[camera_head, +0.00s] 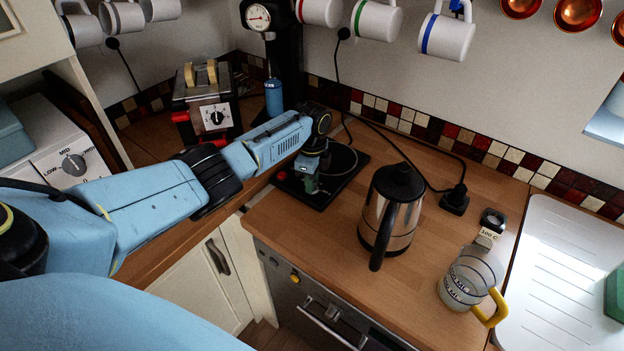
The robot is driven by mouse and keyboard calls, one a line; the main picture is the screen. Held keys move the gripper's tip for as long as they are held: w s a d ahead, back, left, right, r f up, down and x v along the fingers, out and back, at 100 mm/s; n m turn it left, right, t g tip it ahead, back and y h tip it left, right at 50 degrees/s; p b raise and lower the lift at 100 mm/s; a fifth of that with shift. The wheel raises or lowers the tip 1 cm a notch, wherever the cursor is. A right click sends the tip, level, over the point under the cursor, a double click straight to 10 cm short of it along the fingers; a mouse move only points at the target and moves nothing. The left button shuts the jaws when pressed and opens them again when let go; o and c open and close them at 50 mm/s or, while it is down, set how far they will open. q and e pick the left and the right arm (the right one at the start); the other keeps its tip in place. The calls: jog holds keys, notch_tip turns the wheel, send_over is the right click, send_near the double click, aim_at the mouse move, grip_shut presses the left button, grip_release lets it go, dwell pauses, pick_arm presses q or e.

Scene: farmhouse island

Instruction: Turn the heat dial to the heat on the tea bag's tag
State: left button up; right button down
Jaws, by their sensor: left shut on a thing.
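My left gripper (311,182) reaches down to the front left part of the black kettle base (344,178). It is shut on what looks like the heat dial, which the fingers hide, so its setting cannot be read. The steel and black kettle (389,217) stands off the base, to its right on the wooden counter. A small pale tag (488,236) reads what looks like "100 C". It is by the back rim of a clear measuring jug (467,282) with a yellow handle. My right gripper is not in view.
A toaster (205,105) with its own dial stands at the back left. Another dial marked LOW and MID (74,165) is at far left. A white draining board (565,275) lies at right. Mugs (446,36) hang above. The counter in front of the base is clear.

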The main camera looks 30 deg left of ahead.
pick_arm(q)
jog(key=o, duration=1)
jog(key=shift+r, duration=0.15)
notch_tip(320, 180, up, 13)
jog(key=shift+r, duration=0.1)
